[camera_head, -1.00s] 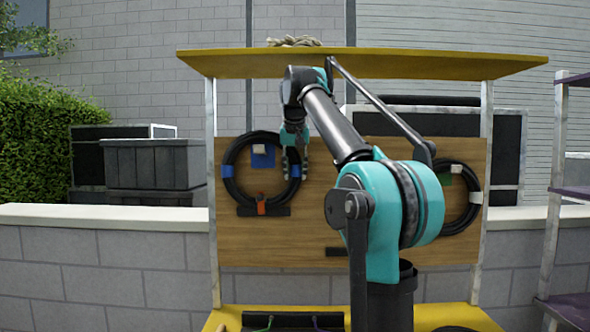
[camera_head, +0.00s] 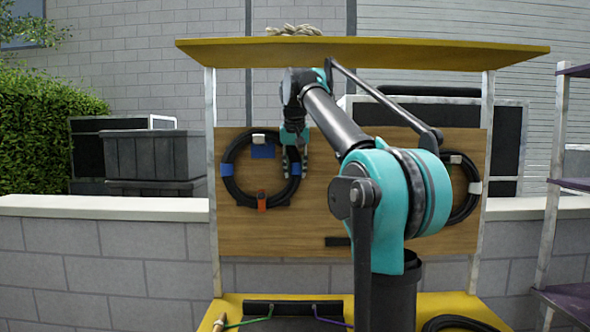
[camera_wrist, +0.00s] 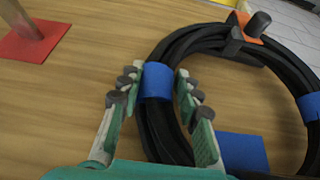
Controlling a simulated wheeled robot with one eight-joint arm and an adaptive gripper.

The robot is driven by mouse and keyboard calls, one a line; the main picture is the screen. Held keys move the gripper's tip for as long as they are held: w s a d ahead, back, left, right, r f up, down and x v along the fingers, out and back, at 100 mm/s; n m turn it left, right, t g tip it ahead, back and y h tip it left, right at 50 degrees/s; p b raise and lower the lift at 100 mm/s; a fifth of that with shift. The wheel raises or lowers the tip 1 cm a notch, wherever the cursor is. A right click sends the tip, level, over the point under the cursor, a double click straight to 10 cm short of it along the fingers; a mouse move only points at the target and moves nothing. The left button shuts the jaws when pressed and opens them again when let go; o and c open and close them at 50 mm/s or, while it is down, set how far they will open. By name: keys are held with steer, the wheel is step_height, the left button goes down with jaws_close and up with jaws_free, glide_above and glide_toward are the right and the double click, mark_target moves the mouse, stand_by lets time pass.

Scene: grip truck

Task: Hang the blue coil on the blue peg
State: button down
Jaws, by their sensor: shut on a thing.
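The blue coil (camera_head: 228,178), a black ring with blue bands, is upright against the wooden board at left. My gripper (camera_head: 293,163) is shut on its right side. In the wrist view, the fingers (camera_wrist: 158,92) straddle the coil (camera_wrist: 185,45) at a blue band (camera_wrist: 157,82). The pale end of the blue peg (camera_head: 258,139) shows at the ring's top, with its blue plate (camera_head: 263,152) just below, inside the ring; the plate also shows in the wrist view (camera_wrist: 243,152). I cannot tell if the coil bears on the peg.
An orange-marked holder (camera_head: 262,202) is at the ring's bottom. A second black coil (camera_head: 468,188) with pale bands hangs at right, partly hidden by my arm. A red plate with a post (camera_wrist: 35,35) is on the board. A yellow shelf (camera_head: 390,57) overhangs above.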

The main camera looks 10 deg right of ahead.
steer(key=shift+w, duration=0.1)
stand_by(0.3)
steer(key=c, duration=1.3)
jaws_free()
steer(key=shift+w+f, duration=0.1)
steer(key=shift+w, duration=0.05)
steer(key=o, duration=0.3)
